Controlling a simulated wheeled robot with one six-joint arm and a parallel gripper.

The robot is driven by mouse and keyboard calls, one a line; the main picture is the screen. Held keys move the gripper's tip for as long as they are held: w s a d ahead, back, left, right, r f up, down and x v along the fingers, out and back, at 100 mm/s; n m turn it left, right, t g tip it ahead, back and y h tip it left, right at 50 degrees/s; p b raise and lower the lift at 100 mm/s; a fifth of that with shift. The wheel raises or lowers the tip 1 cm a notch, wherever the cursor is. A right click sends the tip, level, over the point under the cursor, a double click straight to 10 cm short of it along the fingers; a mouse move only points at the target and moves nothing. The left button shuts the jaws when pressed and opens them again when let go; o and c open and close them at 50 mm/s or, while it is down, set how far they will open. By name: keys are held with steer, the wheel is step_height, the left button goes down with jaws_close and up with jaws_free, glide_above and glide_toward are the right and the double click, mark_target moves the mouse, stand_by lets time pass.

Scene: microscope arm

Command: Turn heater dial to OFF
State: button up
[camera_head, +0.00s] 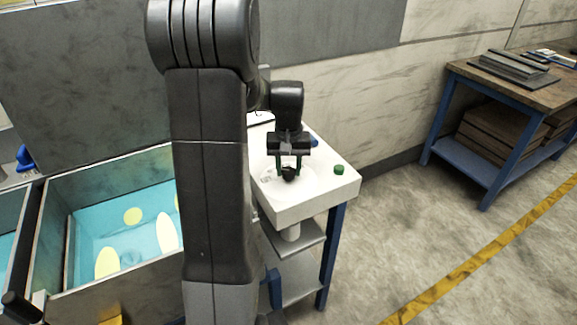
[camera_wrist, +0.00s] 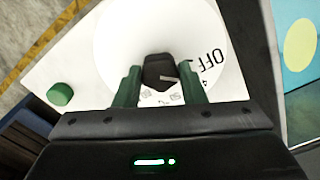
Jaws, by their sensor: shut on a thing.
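The heater dial (camera_head: 289,175) is a small black knob on a white round plate (camera_head: 312,182) on top of a white unit. In the wrist view the dial (camera_wrist: 157,69) bears a short pale pointer mark aimed toward the right. The printed word OFF (camera_wrist: 211,66) is right of it, with a figure 4 below. Whether the pointer lines up with OFF I cannot tell. My gripper (camera_head: 289,170) reaches down from above. Its two green fingers in the wrist view (camera_wrist: 160,80) are shut on the dial, one on each side. Other markings lie partly hidden below the knob.
A green button (camera_head: 339,169) sits right of the dial on the white top (camera_head: 318,206), and shows at left in the wrist view (camera_wrist: 60,94). An open blue-lined basin (camera_head: 90,262) is at left. A workbench (camera_head: 510,90) stands at far right. The floor between is clear.

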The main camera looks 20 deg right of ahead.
mark_target(289, 170)
steer(key=shift+n, duration=1.2)
steer(key=o, duration=1)
steer(key=shift+r, duration=0.1)
step_height(289, 170, up, 14)
steer(key=shift+f, duration=0.3)
